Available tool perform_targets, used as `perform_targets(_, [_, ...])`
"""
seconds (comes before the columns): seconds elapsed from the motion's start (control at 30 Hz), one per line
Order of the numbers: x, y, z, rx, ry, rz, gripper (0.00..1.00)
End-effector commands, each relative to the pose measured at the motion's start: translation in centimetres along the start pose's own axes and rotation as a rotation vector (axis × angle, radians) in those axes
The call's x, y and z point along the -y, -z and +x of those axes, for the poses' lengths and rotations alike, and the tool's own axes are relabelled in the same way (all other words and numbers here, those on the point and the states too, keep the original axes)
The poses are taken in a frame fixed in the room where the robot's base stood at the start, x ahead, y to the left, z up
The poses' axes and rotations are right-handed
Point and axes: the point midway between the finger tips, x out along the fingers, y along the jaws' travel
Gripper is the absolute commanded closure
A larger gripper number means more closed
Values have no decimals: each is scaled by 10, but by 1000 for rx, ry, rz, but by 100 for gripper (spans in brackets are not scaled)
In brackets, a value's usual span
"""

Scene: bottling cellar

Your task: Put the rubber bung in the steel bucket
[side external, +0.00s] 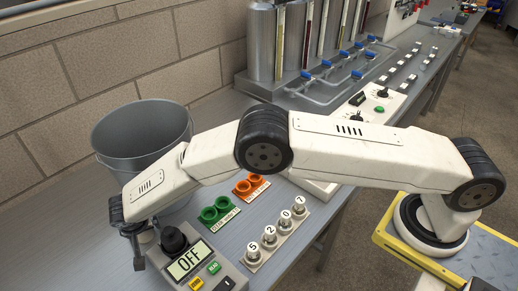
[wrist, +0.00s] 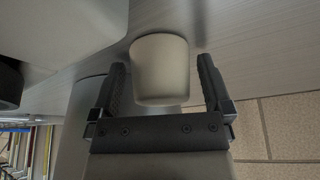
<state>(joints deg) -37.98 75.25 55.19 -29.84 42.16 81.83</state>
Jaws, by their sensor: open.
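The steel bucket (side external: 125,150) is a wide grey pail standing by the brick wall at the left in the side view, behind my forearm. My gripper (side external: 138,250) points down in front of it, beside the scale. In the wrist view my gripper (wrist: 162,68) is open. A pale beige tapered plug, apparently the rubber bung (wrist: 160,68), shows between its two fingers, with a visible gap on each side. I cannot make out the bung in the side view, where my gripper and arm seem to hide it.
A scale (side external: 222,268) reading OFF, with a black round object (side external: 173,240) on it, stands right of my gripper. Green cups (side external: 218,210), orange cups (side external: 250,185) and numbered weights (side external: 270,237) are farther right. Steel tanks (side external: 262,45) with blue valves stand at the back.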

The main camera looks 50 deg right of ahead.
Motion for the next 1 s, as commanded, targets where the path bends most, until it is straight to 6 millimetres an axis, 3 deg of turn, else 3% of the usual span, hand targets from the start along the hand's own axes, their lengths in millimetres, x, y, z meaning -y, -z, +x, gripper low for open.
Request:
perform_targets(0.43, [0,0,0,0,1,0,0])
perform_targets(0.47, [0,0,0,0,1,0,6])
perform_targets(0.7, [0,0,0,0,1,0,83])
perform_targets(0.73, [0,0,-1,-1,1,0,86])
perform_targets(0.77, [0,0,-1,-1,1,0,96])
perform_targets(1.0, [0,1,-1,-1,2,0,96])
